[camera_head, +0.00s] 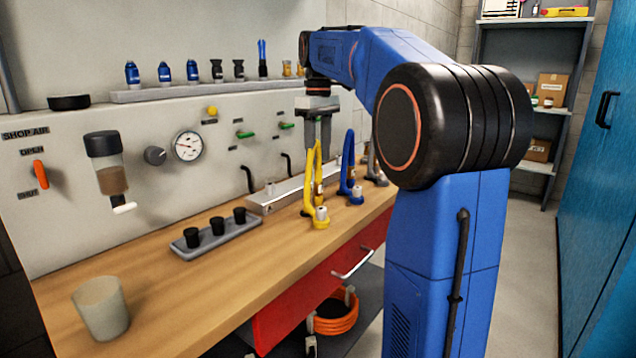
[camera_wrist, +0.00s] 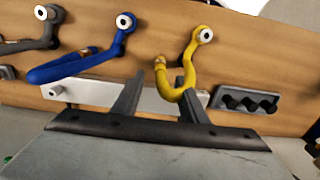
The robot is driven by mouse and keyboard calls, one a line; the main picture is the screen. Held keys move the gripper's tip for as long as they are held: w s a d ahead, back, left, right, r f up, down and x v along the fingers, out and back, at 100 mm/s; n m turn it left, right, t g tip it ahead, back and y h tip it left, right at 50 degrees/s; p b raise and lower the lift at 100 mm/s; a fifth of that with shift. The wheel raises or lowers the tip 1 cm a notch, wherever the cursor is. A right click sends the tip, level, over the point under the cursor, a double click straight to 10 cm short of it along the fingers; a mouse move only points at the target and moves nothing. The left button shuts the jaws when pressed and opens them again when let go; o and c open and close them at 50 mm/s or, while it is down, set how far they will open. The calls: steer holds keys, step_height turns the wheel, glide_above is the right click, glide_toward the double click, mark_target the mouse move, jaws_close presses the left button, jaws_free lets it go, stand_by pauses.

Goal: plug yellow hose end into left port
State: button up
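The yellow hose (camera_head: 309,180) stands in an arch on the bench, its base by a white-capped yellow fitting. In the wrist view the yellow hose (camera_wrist: 190,70) curves round to a brass end (camera_wrist: 160,64). My gripper (camera_head: 318,146) points down over the arch. In the wrist view my gripper (camera_wrist: 161,76) has its fingers spread, with the brass end near the gap and the hose bend by the right finger; contact is unclear. A silver block (camera_head: 292,191) lies behind the hose, with a small stub, perhaps the left port (camera_head: 270,187), on its left part.
A blue hose (camera_head: 348,172) stands just right of the yellow one, with a grey hose (camera_head: 373,167) beyond. A grey tray (camera_head: 215,238) with black cups lies to the left. A translucent cup (camera_head: 100,308) stands at the front left. Bench between is clear.

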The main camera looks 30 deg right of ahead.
mark_target(318, 180)
steer(key=shift+f, duration=4.5)
steer(key=shift+c, duration=0.3)
jaws_close()
steer(key=shift+r, duration=0.1)
steer(key=shift+r, duration=2.85)
steer(key=shift+a+r, duration=0.1)
